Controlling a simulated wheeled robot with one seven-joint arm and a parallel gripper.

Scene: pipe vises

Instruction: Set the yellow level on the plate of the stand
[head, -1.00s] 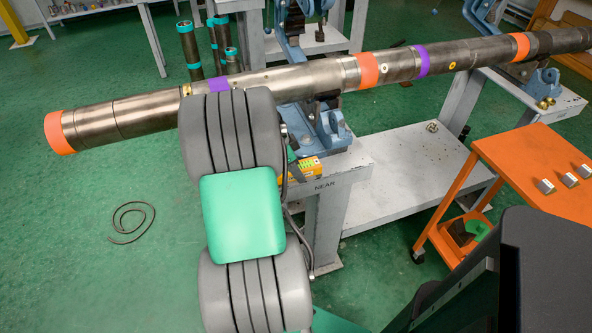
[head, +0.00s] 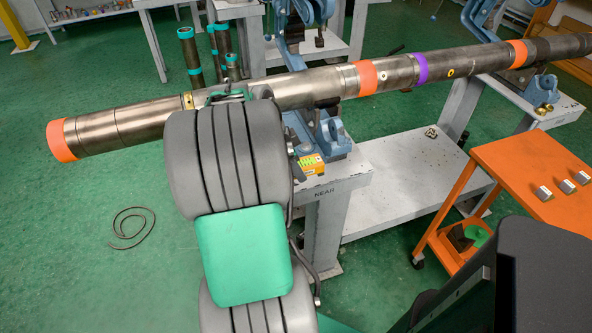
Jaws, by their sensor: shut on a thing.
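The yellow level (head: 314,163) shows as a small yellow and orange block at the near left edge of the stand's top, below the pipe. My gripper (head: 300,161) is mostly hidden behind my own arm; a dark part of it shows at the level's left end, and it is shut on the level. The pale grey plate (head: 350,172) of the stand marked NEAR lies just right of and below the level. I cannot tell whether the level touches the plate.
A blue pipe vise (head: 332,133) stands on the plate, with the long steel pipe (head: 310,88) running across above it. An orange cart (head: 530,175) with small metal blocks stands at the right. A dark coil (head: 132,226) lies on the green floor at left.

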